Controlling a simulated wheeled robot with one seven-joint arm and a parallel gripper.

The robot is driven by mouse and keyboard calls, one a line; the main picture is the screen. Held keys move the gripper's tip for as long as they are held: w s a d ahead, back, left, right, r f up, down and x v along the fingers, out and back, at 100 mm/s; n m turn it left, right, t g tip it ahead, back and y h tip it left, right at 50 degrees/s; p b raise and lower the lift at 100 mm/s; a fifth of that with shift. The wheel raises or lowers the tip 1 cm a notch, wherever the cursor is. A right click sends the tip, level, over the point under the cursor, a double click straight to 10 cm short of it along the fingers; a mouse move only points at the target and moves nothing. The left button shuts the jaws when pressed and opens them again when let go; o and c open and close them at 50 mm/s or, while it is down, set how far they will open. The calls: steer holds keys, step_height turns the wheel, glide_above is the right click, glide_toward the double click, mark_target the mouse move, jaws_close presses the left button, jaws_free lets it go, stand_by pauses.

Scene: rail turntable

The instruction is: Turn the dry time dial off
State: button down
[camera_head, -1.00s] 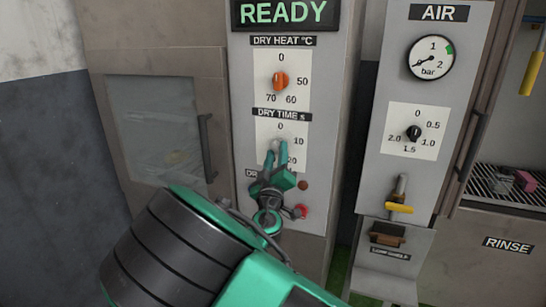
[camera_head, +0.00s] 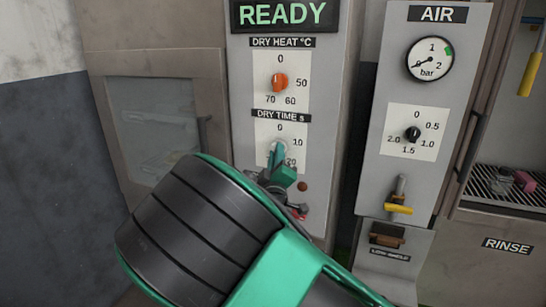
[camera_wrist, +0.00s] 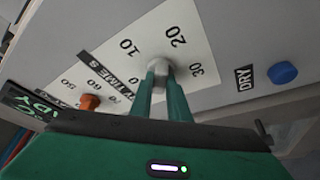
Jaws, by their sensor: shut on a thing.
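The dry time dial (camera_wrist: 158,69) is a pale grey knob on a white scale plate (camera_wrist: 190,55) marked 0, 10, 20, 30 in the wrist view. My gripper (camera_wrist: 163,78) is shut on it, one green finger on each side. I cannot tell which number the dial points at. In the head view the dry time plate (camera_head: 291,127) is under its DRY TIME label, and my gripper (camera_head: 278,156) reaches it from below. My forearm and fingers hide the lower left of that plate and most of the dial.
Above is the orange dry heat dial (camera_head: 280,82), under a READY display (camera_head: 283,14). A blue button (camera_wrist: 284,72) sits beside the DRY label. To the right, the AIR panel has a gauge (camera_head: 430,58), a black dial (camera_head: 413,134) and a yellow lever (camera_head: 398,208).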

steer(key=n+g, duration=0.2)
steer(key=n, duration=0.4)
steer(key=r+n+g+h, duration=0.1)
steer(key=n+g, duration=0.2)
steer(key=n, duration=0.4)
steer(key=n+g+h, duration=0.1)
steer(key=n+g, duration=0.1)
steer(key=n, duration=0.5)
steer(key=shift+a+r+g, duration=0.2)
steer(key=shift+a+g, duration=0.1)
steer(key=shift+a, duration=0.1)
steer(key=shift+w+a+r+n+h, duration=0.1)
steer(key=shift+w+r+n+h, duration=0.05)
steer(key=shift+n+h, duration=0.75)
steer(key=c, duration=1.8)
jaws_free()
steer(key=shift+o, duration=0.6)
